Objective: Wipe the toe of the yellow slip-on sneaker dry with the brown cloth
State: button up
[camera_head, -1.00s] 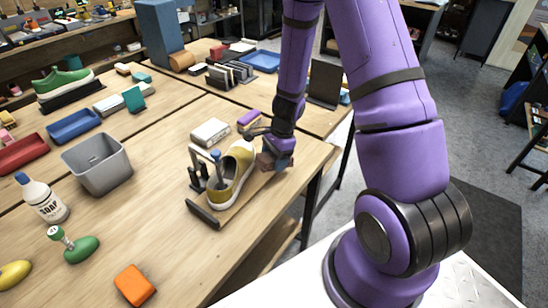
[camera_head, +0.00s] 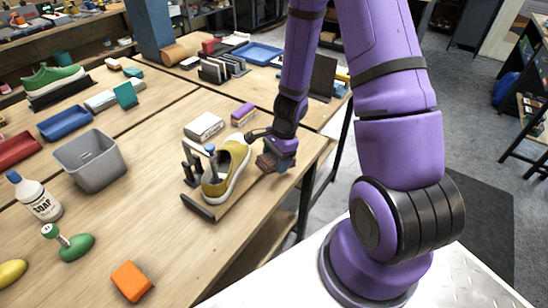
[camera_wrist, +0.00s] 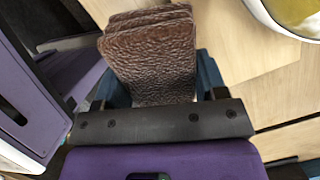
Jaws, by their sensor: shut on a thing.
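The cloth is held above the table and does not touch the sneaker in the wrist view.
A white box (camera_head: 204,125) and a purple brush (camera_head: 243,113) lie behind the sneaker. A grey bin (camera_head: 92,162), soap bottle (camera_head: 37,196), green-handled brush (camera_head: 75,245) and orange block (camera_head: 131,281) stand to the left. The table's front edge is close to my gripper.

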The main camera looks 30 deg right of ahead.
jog(key=shift+x, duration=0.8)
dwell(0.7)
jog(key=shift+w, duration=0.1)
jog(key=shift+w, duration=1.85)
jog(key=shift+a+f, duration=0.2)
jog(key=shift+f, duration=0.2)
jog(key=shift+w, duration=0.1)
jog(key=shift+w+f, duration=0.15)
jog(key=shift+w, duration=1.85)
